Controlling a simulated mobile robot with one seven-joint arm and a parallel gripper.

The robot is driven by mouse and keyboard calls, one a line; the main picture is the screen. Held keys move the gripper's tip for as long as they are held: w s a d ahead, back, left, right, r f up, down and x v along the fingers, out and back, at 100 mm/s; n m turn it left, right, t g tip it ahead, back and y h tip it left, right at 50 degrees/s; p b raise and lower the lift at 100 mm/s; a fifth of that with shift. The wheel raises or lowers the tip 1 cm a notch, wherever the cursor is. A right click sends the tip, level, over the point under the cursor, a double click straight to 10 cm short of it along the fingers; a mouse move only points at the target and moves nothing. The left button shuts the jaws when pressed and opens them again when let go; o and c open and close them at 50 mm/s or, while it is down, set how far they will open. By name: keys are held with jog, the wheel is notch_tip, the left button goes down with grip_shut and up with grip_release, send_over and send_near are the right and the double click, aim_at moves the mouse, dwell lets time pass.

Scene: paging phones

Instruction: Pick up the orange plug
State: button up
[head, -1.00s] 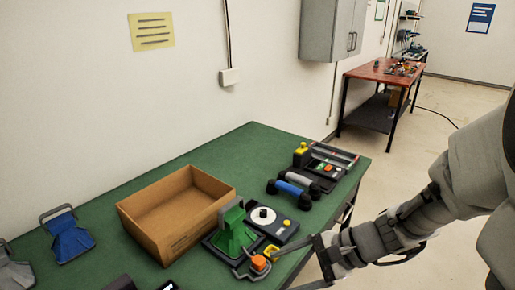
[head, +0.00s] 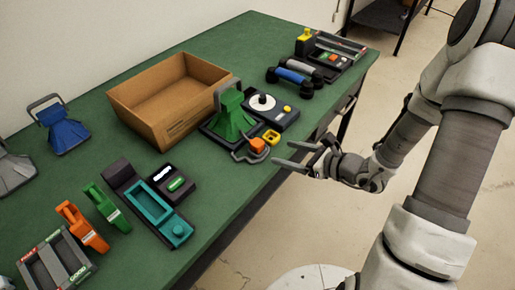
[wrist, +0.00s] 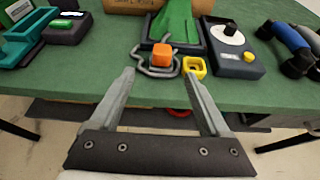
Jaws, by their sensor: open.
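The orange plug (head: 257,145) is a small orange block near the front edge of the green table, with a grey cord looped around it. It lies in front of the green device (head: 233,118) and beside a yellow square socket (head: 271,137). In the wrist view the orange plug (wrist: 162,54) is ahead of my fingers, roughly between their lines.
A cardboard box (head: 181,125) stands behind and left of the plug. A black unit with a white dial (head: 263,103) is to its right, with dumbbells (head: 289,77) farther back. Orange (head: 82,228) and green (head: 107,208) handsets and a teal device (head: 160,208) are nearer left.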

aim_at(261, 144)
jog(key=x, duration=0.6)
jog(key=shift+w+a+f, duration=0.1)
jog(key=shift+w+a, duration=0.05)
jog(key=shift+a, duration=0.05)
jog(key=shift+w+r+b+x, duration=0.15)
jog(key=shift+b+x, duration=0.1)
jog(key=shift+x, duration=1.1)
jog(key=shift+w+r+b+x, duration=0.1)
jog(key=shift+r+b+x, duration=0.1)
jog(key=shift+x, duration=1.1)
grip_shut()
